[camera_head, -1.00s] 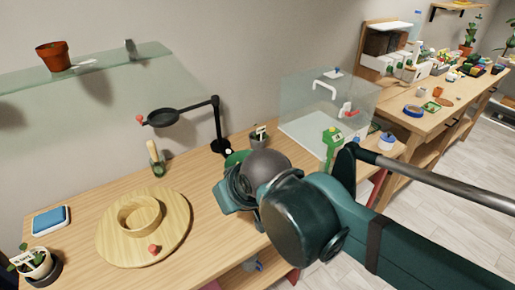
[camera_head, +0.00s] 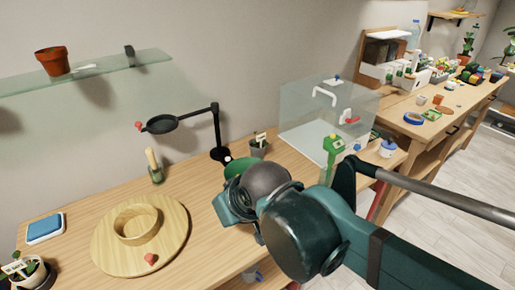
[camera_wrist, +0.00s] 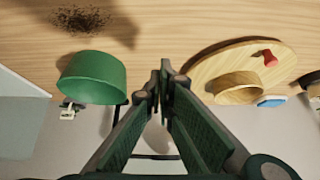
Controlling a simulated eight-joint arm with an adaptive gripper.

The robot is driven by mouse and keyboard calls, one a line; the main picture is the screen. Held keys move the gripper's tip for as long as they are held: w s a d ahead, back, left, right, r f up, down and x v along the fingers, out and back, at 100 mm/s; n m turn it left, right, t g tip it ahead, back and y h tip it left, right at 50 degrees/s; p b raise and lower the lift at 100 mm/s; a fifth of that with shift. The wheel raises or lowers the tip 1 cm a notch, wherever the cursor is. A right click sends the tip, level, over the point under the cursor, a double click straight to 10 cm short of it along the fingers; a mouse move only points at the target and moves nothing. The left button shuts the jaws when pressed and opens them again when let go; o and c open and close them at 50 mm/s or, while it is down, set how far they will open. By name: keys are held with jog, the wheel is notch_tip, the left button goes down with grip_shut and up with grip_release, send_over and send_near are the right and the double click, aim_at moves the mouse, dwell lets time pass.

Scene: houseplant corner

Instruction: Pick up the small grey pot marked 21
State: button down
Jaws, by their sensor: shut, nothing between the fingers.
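A small grey pot (camera_head: 258,150) with a white label tag stands on the bench in the head view, behind a green pot (camera_head: 236,168) and left of the clear case. I cannot read a 21 on it. In the wrist view only a white tag (camera_wrist: 68,112) shows past the green pot (camera_wrist: 92,80); the grey pot itself is mostly hidden there. My gripper (camera_wrist: 161,72) is shut and empty, its fingertips together above the bench, apart from the green pot. In the head view my own wrist hides the fingers.
A round wooden board (camera_head: 110,255) with a wooden ring and red knob lies at left. A black magnifier stand (camera_head: 220,150) stands behind the green pot. A clear case (camera_head: 310,115) and a green bottle-like object (camera_head: 332,150) are right. Dark soil (camera_wrist: 82,18) lies on the bench.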

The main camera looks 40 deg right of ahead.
jog(key=c, duration=3.2)
grip_release()
jog(key=o, duration=2)
jog(key=w+d+r+m+g+h+p, duration=0.1)
jog(key=w+d+r+m+p, duration=0.2)
jog(key=w+d+p, duration=0.55)
jog(key=w+d+r+m+g+h+p, duration=0.1)
jog(key=w+d+r+m+g+p, duration=0.3)
jog(key=w+d, duration=0.8)
jog(key=shift+m+t+h, duration=0.5)
jog(key=shift+m+t, duration=0.1)
jog(key=shift+m, duration=0.1)
jog(key=w+d+f+p, duration=0.6)
jog(key=w+d, duration=0.1)
jog(key=shift+w+d, duration=0.1)
jog(key=shift+w+d+f, duration=0.25)
jog(key=shift+d+f, duration=0.25)
jog(key=shift+d, duration=0.05)
